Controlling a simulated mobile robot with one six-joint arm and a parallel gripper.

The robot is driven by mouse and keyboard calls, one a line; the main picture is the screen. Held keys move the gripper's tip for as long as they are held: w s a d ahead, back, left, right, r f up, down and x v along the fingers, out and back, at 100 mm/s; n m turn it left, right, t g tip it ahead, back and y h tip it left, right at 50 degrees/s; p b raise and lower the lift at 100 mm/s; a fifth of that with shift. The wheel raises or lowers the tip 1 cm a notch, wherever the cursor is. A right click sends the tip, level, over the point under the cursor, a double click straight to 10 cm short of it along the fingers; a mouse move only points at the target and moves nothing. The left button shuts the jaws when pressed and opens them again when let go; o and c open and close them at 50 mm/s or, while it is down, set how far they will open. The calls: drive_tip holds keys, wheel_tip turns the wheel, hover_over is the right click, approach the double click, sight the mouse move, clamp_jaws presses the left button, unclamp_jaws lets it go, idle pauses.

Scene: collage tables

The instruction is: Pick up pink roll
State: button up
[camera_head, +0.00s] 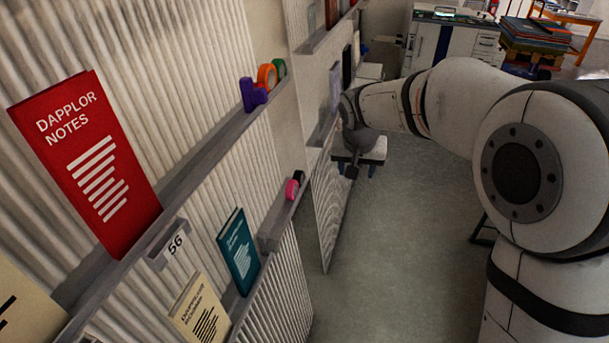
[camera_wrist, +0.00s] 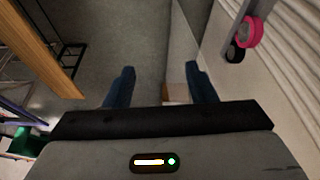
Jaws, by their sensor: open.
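The pink roll (camera_head: 291,189) lies on a narrow lower wall shelf in the head view, touching or very close to a black roll (camera_head: 298,177). In the wrist view the pink roll (camera_wrist: 251,32) is at the upper right on the shelf edge, with the black roll (camera_wrist: 235,52) beside it. My gripper (camera_wrist: 160,86) is open, its two dark fingers apart with nothing between them, over the floor to the left of the pink roll. In the head view my gripper (camera_head: 352,165) is partly hidden behind my wrist, beyond the shelf.
An upper shelf holds a purple item (camera_head: 252,95), an orange roll (camera_head: 267,77) and a green roll (camera_head: 280,68). A red book (camera_head: 88,165) and a teal book (camera_head: 238,250) stand nearer on ledges. The corrugated wall bounds the left; the floor (camera_head: 400,230) is clear.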

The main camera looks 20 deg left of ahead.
drive_tip(key=n, duration=0.1)
approach(291, 182)
wheel_tip(291, 182, down, 3)
drive_tip(key=shift+y, duration=0.4)
drive_tip(key=x, duration=0.2)
drive_tip(key=p+x, duration=0.1)
drive_tip(key=x, duration=0.2)
drive_tip(key=w+p+x, duration=0.1)
drive_tip(key=x, duration=0.1)
drive_tip(key=shift+d, duration=0.25)
drive_tip(key=c, duration=1)
clamp_jaws()
drive_tip(key=shift+r, duration=0.15)
